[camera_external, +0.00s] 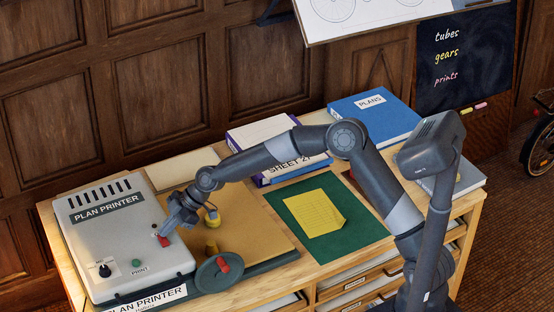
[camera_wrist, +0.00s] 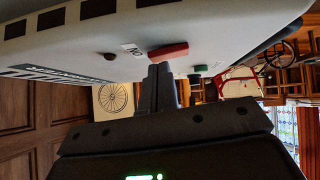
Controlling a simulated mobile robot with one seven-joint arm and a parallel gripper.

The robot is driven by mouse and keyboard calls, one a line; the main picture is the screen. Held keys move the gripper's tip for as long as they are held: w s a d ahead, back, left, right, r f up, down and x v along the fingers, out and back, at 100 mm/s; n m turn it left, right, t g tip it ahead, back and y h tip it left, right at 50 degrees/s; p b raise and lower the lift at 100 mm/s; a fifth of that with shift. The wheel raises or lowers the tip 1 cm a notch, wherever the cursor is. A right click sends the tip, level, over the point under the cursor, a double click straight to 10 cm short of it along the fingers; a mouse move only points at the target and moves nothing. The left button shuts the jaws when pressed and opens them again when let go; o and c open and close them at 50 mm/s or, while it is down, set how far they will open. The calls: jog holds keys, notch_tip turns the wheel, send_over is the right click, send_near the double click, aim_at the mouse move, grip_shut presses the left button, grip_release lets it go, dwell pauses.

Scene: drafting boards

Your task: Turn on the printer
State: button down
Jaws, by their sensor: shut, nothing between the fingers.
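The grey-white plan printer (camera_external: 125,232) stands at the left end of the desk. On its top are a red switch (camera_external: 163,240) at the right edge, a green PRINT button (camera_external: 136,262) and a black knob (camera_external: 104,269). My gripper (camera_external: 164,231) is shut and empty, pointing down at the red switch. In the wrist view the fingertips (camera_wrist: 160,68) are right at the red switch (camera_wrist: 168,51); I cannot tell whether they touch it. The green button (camera_wrist: 200,68) shows to its right. The switch's on or off position is unclear.

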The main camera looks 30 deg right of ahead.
jog(key=shift+f, duration=0.15)
jog(key=shift+w+f, duration=0.2)
jog(key=shift+s+g, duration=0.1)
jog(key=shift+g, duration=0.2)
jog(key=shift+s+r, duration=0.15)
jog(key=shift+s, duration=0.65)
jog(key=r, duration=0.4)
jog(key=shift+s+d+r, duration=0.25)
jog(key=shift+d+r, duration=0.05)
jog(key=shift+r, duration=0.05)
jog(key=v, duration=0.9)
jog(key=shift+s, duration=0.3)
